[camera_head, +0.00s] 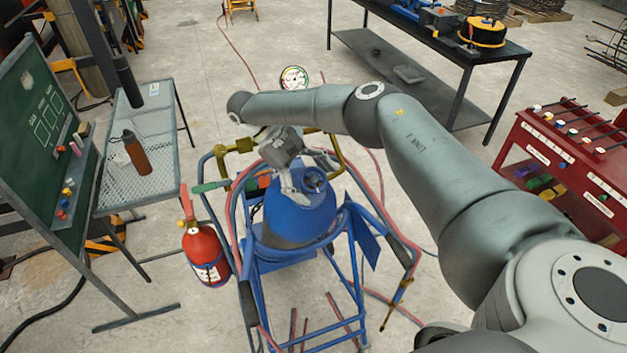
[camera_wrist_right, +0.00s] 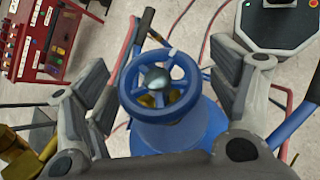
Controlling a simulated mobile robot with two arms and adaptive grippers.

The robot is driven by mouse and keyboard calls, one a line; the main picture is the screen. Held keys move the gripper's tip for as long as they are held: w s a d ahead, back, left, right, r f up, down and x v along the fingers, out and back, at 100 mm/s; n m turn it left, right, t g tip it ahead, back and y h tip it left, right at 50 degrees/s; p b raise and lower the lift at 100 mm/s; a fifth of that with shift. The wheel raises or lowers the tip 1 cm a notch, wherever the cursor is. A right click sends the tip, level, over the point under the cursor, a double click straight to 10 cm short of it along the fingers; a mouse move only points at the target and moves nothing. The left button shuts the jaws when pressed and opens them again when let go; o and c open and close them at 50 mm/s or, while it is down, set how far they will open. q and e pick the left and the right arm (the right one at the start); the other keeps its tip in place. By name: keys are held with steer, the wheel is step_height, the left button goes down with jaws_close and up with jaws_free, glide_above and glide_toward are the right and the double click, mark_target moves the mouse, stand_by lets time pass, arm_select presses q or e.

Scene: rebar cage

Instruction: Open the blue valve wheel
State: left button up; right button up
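The blue valve wheel (camera_head: 314,181) sits on top of a blue gas cylinder (camera_head: 298,215) in a cart. In the wrist view the spoked wheel (camera_wrist_right: 158,70), with a grey centre nut, is near the middle of the picture. My right gripper (camera_head: 305,176) reaches down over it from above. In the wrist view its open fingers (camera_wrist_right: 162,75) stand on either side of the wheel, with a visible gap to the rim on both sides. Nothing is held. The wheel is partly hidden by the gripper in the head view. My left gripper is not in view.
The blue cart frame (camera_head: 366,285) carries hoses and brass fittings around the cylinder. A red fire extinguisher (camera_head: 205,254) hangs at its left. A mesh table with a bottle (camera_head: 136,153) and a green board (camera_head: 40,125) stand left; a red rack (camera_head: 560,165) stands right.

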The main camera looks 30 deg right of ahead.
mark_target(308, 176)
steer(key=shift+r, duration=0.1)
steer(key=shift+v, duration=3.75)
